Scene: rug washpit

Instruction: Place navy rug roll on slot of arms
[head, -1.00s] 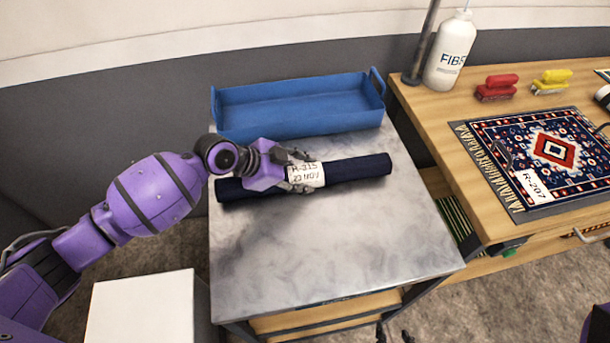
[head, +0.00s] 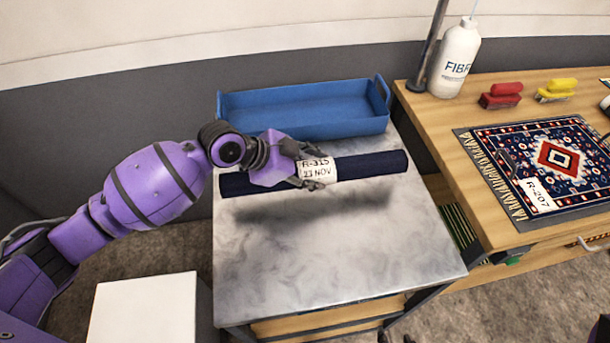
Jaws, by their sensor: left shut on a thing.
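The navy rug roll (head: 372,165) is a long dark blue cylinder with a white tag reading R-315, 23 NOV. It hangs above the grey metal table top (head: 330,245), and its shadow falls on the table below it. My left gripper (head: 306,178) is shut on the roll near its middle, just left of the tag. The roll lies roughly level, its right end slightly higher in the picture. No slot of arms is in view. My right gripper cannot be made out.
A blue tray (head: 300,108) stands at the table's back edge, behind the roll. On the right, a wooden bench (head: 440,130) holds a patterned rug (head: 555,160), a white bottle (head: 456,60), a red brush (head: 501,95) and a yellow brush (head: 556,89). A white box (head: 145,308) stands front left.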

